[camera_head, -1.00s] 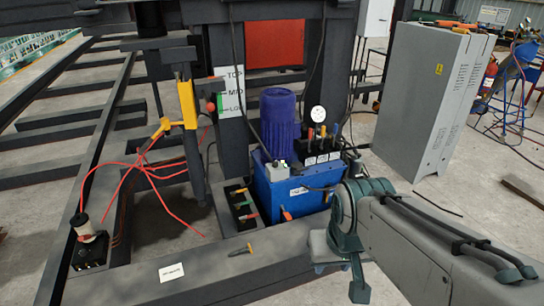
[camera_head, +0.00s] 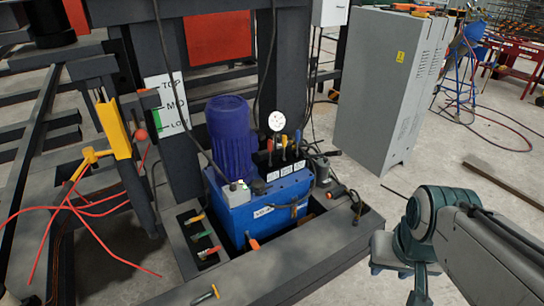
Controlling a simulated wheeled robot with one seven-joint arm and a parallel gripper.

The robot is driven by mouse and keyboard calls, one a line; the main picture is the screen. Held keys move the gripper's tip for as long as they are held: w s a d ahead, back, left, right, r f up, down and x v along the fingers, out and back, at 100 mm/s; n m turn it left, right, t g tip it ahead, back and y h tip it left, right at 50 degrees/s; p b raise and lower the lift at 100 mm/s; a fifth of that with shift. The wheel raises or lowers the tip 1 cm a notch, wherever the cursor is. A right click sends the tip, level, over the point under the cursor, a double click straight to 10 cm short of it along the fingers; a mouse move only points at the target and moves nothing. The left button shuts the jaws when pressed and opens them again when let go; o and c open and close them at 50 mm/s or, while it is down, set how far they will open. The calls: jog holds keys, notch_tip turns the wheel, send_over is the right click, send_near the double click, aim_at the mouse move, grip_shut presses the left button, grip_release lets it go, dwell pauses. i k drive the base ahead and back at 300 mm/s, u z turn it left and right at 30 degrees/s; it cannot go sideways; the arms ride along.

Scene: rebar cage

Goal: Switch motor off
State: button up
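The blue motor (camera_head: 232,137) stands upright on a blue hydraulic unit (camera_head: 262,207). A round gauge (camera_head: 277,121) and several coloured levers (camera_head: 290,143) are on the right of the unit. My arm reaches in at the lower right, and my gripper (camera_head: 404,285) hangs low, apart from the unit and to its right. Its fingers are partly cut off by the bottom edge.
A tall grey cabinet (camera_head: 388,85) stands behind right. Dark steel beams (camera_head: 300,285) surround the unit. A yellow tool (camera_head: 113,130) with red cables (camera_head: 85,207) hangs at left, near a TOP/MID/LOW sign (camera_head: 167,103). Bare floor (camera_head: 465,150) lies right of the cabinet.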

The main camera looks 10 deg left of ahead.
aim_at(233, 188)
jog(key=z, duration=0.05)
jog(key=i, duration=0.7)
jog(key=u, duration=0.85)
jog(key=i, duration=0.65)
jog(key=u, duration=0.6)
